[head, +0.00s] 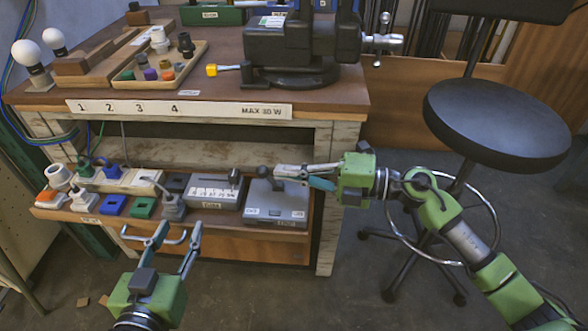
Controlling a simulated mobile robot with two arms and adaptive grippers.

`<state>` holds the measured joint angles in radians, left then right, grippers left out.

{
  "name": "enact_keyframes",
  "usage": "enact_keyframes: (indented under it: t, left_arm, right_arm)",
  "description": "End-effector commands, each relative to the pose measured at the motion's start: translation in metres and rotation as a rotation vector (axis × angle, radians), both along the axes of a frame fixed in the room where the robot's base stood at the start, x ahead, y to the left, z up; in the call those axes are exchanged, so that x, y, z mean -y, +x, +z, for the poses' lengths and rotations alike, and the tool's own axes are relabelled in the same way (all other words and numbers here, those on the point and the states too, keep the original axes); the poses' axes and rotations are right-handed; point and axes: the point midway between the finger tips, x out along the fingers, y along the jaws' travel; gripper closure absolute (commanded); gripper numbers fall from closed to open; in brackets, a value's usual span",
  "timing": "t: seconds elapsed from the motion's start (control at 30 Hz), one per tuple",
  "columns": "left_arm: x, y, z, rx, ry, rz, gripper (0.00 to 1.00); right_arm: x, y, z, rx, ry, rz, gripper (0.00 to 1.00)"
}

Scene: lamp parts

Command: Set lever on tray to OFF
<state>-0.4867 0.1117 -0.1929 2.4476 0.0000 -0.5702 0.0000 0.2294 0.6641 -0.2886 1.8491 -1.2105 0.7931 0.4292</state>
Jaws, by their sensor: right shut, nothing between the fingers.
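The lever (263,173) has a dark round knob and stands on a grey box (275,212) at the right end of the low tray (110,220). Small labels sit on the box's front left and right; they are too small to read surely. My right gripper (279,170) is shut and empty, reaching in from the right over the box. Its fingertips are just right of the knob; I cannot tell whether they touch it. My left gripper (180,229) is open in front of the tray, its fingers around the area of the metal handle (133,236). Contact with the handle is unclear.
A second grey box (213,194) with a dark lever stands left of the first. Plugs and sockets (118,180) fill the tray's left. The workbench top (330,95) overhangs behind, carrying a black vise (305,40). A black stool (495,120) stands right.

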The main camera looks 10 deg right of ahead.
Motion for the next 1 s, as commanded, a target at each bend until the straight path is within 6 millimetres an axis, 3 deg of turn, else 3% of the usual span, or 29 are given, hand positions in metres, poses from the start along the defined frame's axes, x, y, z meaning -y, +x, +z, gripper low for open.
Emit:
enact_keyframes:
  t: [0.3, 0.47, 0.9, 1.0]
  left_arm:
    - [-0.018, -0.036, -0.064, -0.339, 0.081, 0.022, 0.60]
    - [-0.029, -0.063, -0.089, -0.506, 0.118, 0.034, 0.60]
    - [-0.063, -0.165, -0.138, -0.989, 0.219, 0.068, 0.60]
    - [-0.067, -0.179, -0.150, -1.065, 0.234, 0.071, 0.60]
  right_arm:
    - [-0.002, 0.001, 0.003, -0.011, -0.036, -0.001, 1.00]
    - [-0.003, 0.001, 0.004, -0.017, -0.054, 0.000, 1.00]
    - [-0.006, 0.002, 0.007, -0.031, -0.109, 0.000, 1.00]
    - [-0.009, 0.003, 0.008, -0.034, -0.117, 0.000, 1.00]
